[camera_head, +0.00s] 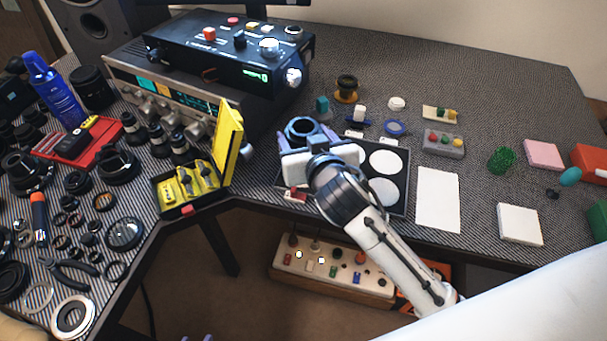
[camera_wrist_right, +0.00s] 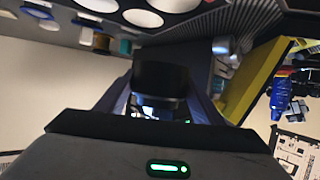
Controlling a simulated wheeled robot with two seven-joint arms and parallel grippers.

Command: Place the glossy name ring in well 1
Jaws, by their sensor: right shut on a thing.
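My right gripper (camera_head: 304,132) is shut on a dark, glossy ring (camera_head: 302,127). The ring shows between both fingers as a black cylinder in the right wrist view (camera_wrist_right: 161,80). The dark tray (camera_head: 398,211) has round white wells; two show to the right of the gripper, an upper one (camera_head: 386,162) and a lower one (camera_head: 383,190). The gripper and wrist hide the tray's left part, and I cannot read the well numbers. The ring is over or beside the tray's upper left; its height is unclear. Only small purple tips of my left gripper (camera_head: 197,338) show at the bottom edge.
An open yellow case (camera_head: 229,145) stands close left of the right gripper. Electronic boxes (camera_head: 230,50) stand behind. Small parts, including a blue ring (camera_head: 395,127), lie behind the tray. A white sheet (camera_head: 438,200) lies to its right. Many lens parts cover the left table.

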